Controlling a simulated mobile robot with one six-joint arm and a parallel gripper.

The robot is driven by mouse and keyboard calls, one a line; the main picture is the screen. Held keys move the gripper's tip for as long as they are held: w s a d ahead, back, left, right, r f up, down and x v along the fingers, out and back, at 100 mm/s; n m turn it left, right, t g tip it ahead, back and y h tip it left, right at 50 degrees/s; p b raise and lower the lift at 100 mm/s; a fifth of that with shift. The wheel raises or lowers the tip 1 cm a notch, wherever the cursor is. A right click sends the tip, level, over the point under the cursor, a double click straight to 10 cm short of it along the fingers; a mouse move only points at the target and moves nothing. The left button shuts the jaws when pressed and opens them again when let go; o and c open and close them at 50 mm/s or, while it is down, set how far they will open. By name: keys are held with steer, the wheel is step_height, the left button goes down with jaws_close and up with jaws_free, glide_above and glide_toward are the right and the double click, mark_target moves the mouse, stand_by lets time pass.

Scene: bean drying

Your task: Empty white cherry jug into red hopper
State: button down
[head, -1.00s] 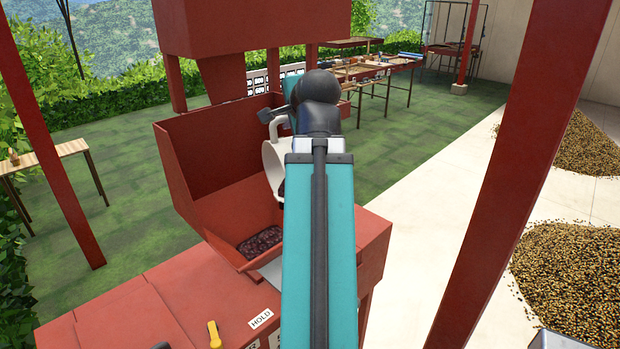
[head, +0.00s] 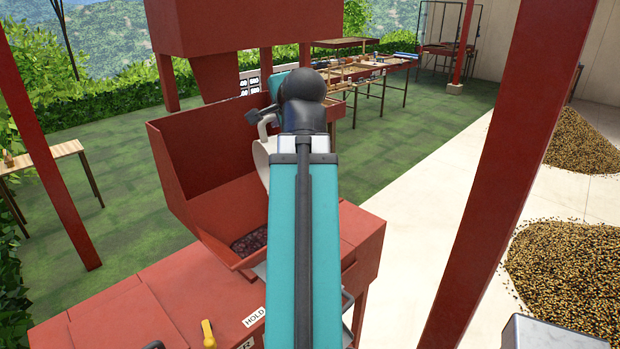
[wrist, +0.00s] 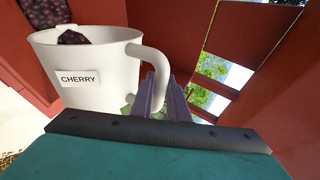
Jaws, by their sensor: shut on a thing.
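The white jug (wrist: 90,75) labelled CHERRY hangs from my gripper (wrist: 165,92), whose fingers are shut on its handle. Dark cherries (wrist: 73,37) show at the jug's mouth in the wrist view. In the head view only a strip of the jug (head: 262,160) and its handle show; my arm hides the rest. The jug is at the right side of the red hopper (head: 205,165), over or beside its opening; the exact overlap is hidden. Dark cherries (head: 249,242) lie in the bottom of the hopper and also show in the wrist view (wrist: 44,10).
The red machine (head: 130,310) below has a yellow lever (head: 208,334) and a HOLD label (head: 254,317). Red posts (head: 475,180) stand on both sides. A wooden table (head: 45,155) is at left. Bean piles (head: 570,265) lie on the pale floor at right.

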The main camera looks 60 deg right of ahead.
steer(key=shift+w+a+r+n, duration=0.1)
steer(key=shift+w+a+n, duration=0.05)
steer(key=shift+a+n, duration=0.15)
stand_by(0.4)
steer(key=shift+w+a+n+b, duration=0.3)
steer(key=shift+a+b, duration=0.1)
steer(key=shift+b, duration=0.25)
steer(key=shift+w+a, duration=0.15)
steer(key=shift+a, duration=0.05)
steer(key=shift+w+a+n+t+b, duration=0.45)
steer(key=shift+a+n+b, duration=0.25)
steer(key=shift+n, duration=0.1)
